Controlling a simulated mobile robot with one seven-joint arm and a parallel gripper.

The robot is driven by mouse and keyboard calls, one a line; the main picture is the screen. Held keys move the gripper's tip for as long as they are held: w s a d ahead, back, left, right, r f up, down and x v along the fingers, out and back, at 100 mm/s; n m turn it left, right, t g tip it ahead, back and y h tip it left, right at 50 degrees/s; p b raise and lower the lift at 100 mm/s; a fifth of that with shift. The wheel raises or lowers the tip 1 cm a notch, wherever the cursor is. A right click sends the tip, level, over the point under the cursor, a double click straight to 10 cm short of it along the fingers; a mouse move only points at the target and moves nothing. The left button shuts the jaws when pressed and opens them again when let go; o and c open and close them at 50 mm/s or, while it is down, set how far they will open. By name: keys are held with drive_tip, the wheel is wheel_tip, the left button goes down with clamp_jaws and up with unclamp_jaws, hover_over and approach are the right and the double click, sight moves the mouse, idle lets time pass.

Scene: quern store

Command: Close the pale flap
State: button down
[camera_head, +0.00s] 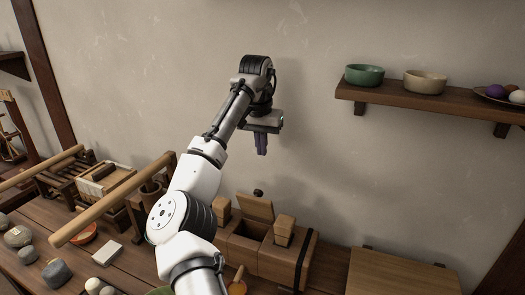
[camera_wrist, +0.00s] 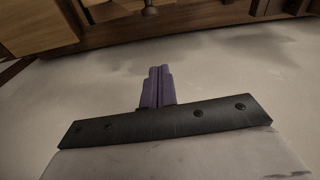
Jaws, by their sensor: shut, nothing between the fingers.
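A pale wooden flap (camera_head: 256,207) stands raised, tilted back, at the rear of a wooden box (camera_head: 270,259) on the bench in the head view. A dark opening shows in the box in front of it. My gripper (camera_head: 262,150) is up by the wall, well above the flap and apart from it, fingers pointing down. In the wrist view my gripper (camera_wrist: 159,72) has its purple fingers together with nothing between them. Wooden pieces show along the top of the wrist view, but I cannot tell if the flap is among them. My arm hides the box's left part.
A wall shelf (camera_head: 395,98) with a green bowl (camera_head: 364,75) and a cream bowl (camera_head: 425,82) is to the right of my gripper. A small block (camera_head: 284,230) stands on the box. A wooden board (camera_head: 400,272) lies to the right. Stones and wooden tools crowd the left.

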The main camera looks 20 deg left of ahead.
sight(258, 203)
wheel_tip(258, 203, down, 9)
drive_tip(key=s+p, duration=0.2)
drive_tip(key=shift+s+d, duration=0.2)
drive_tip(key=shift+s, duration=0.2)
drive_tip(key=shift+f, duration=0.1)
drive_tip(key=shift+f+t, duration=0.15)
drive_tip(key=shift+t, duration=0.15)
